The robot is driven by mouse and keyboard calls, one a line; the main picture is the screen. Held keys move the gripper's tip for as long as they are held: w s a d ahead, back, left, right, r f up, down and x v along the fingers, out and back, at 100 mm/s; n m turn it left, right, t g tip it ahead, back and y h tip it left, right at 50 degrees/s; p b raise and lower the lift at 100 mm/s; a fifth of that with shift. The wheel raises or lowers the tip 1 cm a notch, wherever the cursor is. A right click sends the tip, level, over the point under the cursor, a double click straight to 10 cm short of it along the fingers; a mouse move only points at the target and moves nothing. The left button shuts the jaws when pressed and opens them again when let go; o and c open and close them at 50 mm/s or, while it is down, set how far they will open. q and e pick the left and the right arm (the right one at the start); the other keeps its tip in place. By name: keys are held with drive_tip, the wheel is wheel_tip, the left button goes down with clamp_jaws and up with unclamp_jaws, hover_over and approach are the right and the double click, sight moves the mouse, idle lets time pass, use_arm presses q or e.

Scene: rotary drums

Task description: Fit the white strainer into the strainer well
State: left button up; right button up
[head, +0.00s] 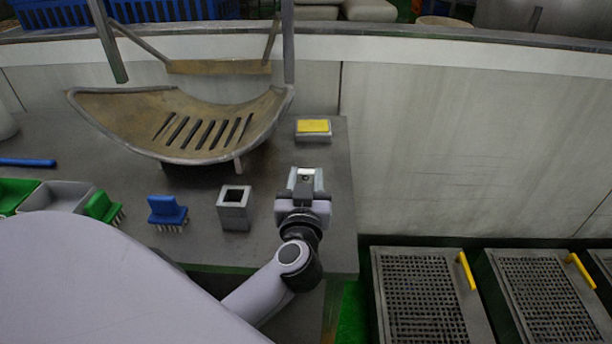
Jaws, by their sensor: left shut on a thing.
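My left gripper (306,181) is over the right part of the grey table, fingers pointing away from me. It is shut on a small pale thing (306,173), which looks like the white strainer; the fingers hide most of it and its shape is unclear. A grey square block with a square opening in its top (234,221), which looks like the strainer well, stands upright on the table to the left of the gripper, apart from it. The opening is dark and looks empty. My right gripper is not in view.
A yellow sponge in a grey holder (313,127) lies beyond the gripper. A brown slotted chute (150,108) stands at the back left. A blue brush (167,211) and green brush (103,207) are left of the block. Grated drums (422,295) stand off the table's right edge.

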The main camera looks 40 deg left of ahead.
use_arm(q)
drive_tip(key=shift+f, duration=1.25)
idle(1.2)
drive_tip(key=shift+r, duration=0.15)
drive_tip(key=shift+r+p, duration=0.3)
drive_tip(key=shift+r, duration=0.45)
drive_tip(key=shift+f+b, duration=0.3)
drive_tip(key=shift+f, duration=0.55)
idle(0.9)
drive_tip(key=o, duration=1.1)
drive_tip(key=shift+o, duration=0.2)
drive_tip(key=shift+s+f, duration=0.1)
drive_tip(key=v, duration=0.7)
